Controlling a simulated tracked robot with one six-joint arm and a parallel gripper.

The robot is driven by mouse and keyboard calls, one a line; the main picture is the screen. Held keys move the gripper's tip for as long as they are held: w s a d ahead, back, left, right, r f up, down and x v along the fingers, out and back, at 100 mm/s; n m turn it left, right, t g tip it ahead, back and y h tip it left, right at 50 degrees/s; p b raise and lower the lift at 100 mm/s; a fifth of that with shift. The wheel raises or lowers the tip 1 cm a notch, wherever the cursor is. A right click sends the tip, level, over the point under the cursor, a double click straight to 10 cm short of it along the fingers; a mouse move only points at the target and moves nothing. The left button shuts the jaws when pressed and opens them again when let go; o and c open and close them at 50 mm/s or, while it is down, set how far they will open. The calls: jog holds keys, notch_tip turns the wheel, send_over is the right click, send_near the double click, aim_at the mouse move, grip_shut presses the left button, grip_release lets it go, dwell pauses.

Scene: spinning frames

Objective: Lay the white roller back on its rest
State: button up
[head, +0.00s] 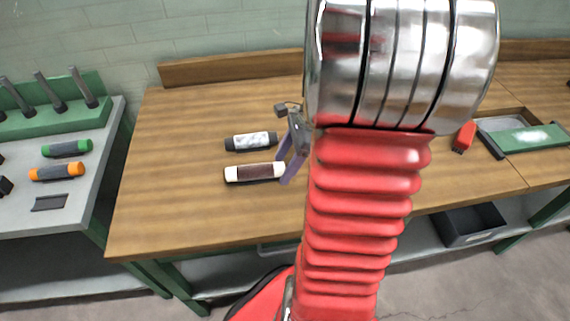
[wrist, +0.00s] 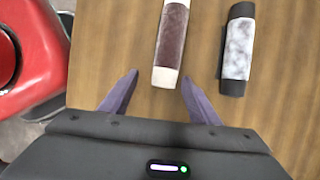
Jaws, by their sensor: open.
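The white roller (head: 255,172), with white end caps and a brown middle, lies on the wooden bench. It also shows in the wrist view (wrist: 171,35). My gripper (head: 283,168) is open at its right end in the head view. In the wrist view, the two purple fingertips (wrist: 160,77) stand apart on either side of the near white cap. I cannot make out for sure which thing is the rest.
The grey bench (head: 95,185) at left holds a green roller (head: 67,148), an orange roller (head: 57,172), a dark flat piece (head: 50,203) and a green rack (head: 45,115). A red object (head: 464,136) and a tray (head: 522,132) lie at right. The bench's left part is clear.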

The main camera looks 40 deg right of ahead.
jog(key=v, duration=1.3)
dwell(0.8)
jog(key=a+r+n+t+h, duration=0.3)
jog(key=a+n, duration=2.2)
jog(key=a, duration=0.2)
jog(key=shift+s+h, duration=0.4)
jog(key=shift+s, duration=0.05)
